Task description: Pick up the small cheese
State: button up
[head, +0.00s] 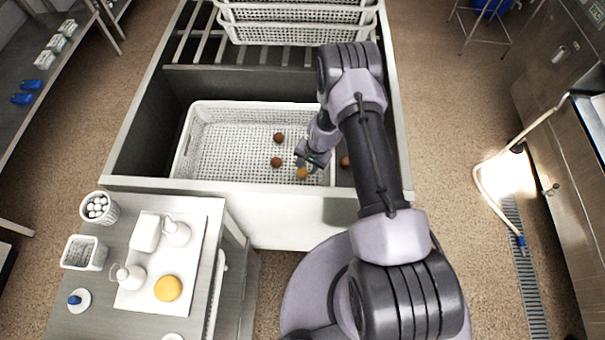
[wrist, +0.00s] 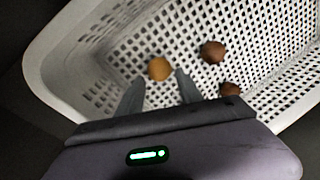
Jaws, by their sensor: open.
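The small cheese (head: 302,173) looks like a yellow-orange round lump on the floor of the white perforated basket (head: 184,143), near its front right side. In the wrist view the cheese (wrist: 160,68) lies just beyond and between the two fingertips. My gripper (head: 308,160) is tilted down into the basket, close to the cheese. In the wrist view my gripper (wrist: 158,80) has its fingers apart with nothing held. Whether a finger touches the cheese cannot be told.
Brown round lumps (head: 276,162) lie near the cheese; another (head: 344,161) shows beside my arm. The basket sits in a deep sink (head: 143,127). Stacked white baskets (head: 298,33) stand behind. A larger yellow round (head: 168,288) lies on a white board at front left.

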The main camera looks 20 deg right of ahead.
aim_at(304, 171)
jog(key=b+x, duration=0.1)
jog(key=x, duration=0.3)
jog(key=shift+f, duration=0.25)
grip_shut()
